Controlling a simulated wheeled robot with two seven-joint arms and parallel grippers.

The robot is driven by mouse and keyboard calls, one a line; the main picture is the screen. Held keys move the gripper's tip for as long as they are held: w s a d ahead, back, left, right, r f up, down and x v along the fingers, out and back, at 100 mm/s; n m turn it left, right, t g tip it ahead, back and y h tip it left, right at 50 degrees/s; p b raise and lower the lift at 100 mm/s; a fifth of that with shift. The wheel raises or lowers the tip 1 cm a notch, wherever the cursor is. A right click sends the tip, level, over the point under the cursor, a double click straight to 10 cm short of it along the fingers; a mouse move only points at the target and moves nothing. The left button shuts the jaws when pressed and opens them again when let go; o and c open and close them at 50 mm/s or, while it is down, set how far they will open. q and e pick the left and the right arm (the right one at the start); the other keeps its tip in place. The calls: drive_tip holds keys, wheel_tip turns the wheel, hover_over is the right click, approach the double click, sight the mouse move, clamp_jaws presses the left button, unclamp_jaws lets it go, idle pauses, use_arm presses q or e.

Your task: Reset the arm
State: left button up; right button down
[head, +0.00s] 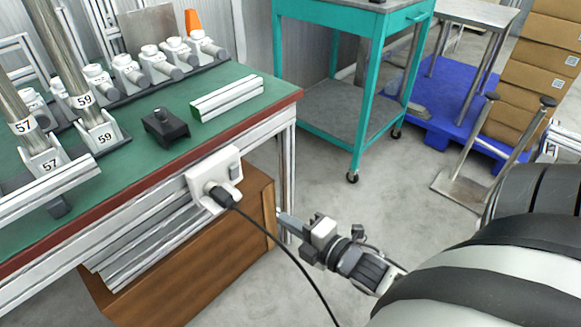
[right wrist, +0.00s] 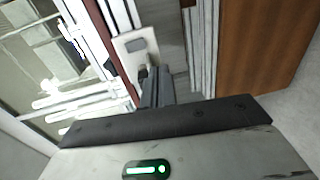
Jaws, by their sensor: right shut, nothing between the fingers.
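My right gripper (head: 288,222) is shut and empty, in front of the brown wooden box under the bench edge. It is right of and a little lower than a white socket box (head: 232,160) on the bench's front, apart from it in the head view. A black plug (head: 221,197) sits in the socket box, with its cord hanging down. In the right wrist view my closed fingers (right wrist: 156,88) point toward the socket box (right wrist: 136,46) and partly overlap the plug. My left gripper is not in view.
A green-topped bench (head: 150,180) holds metal rods labelled 57 and 59, a small black block (head: 165,127) and a white-green bar (head: 227,97). A brown box (head: 190,275) stands below. A teal cart (head: 340,110), blue pallet (head: 450,90) and cartons (head: 535,80) stand behind.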

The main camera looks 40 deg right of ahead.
idle(0.4)
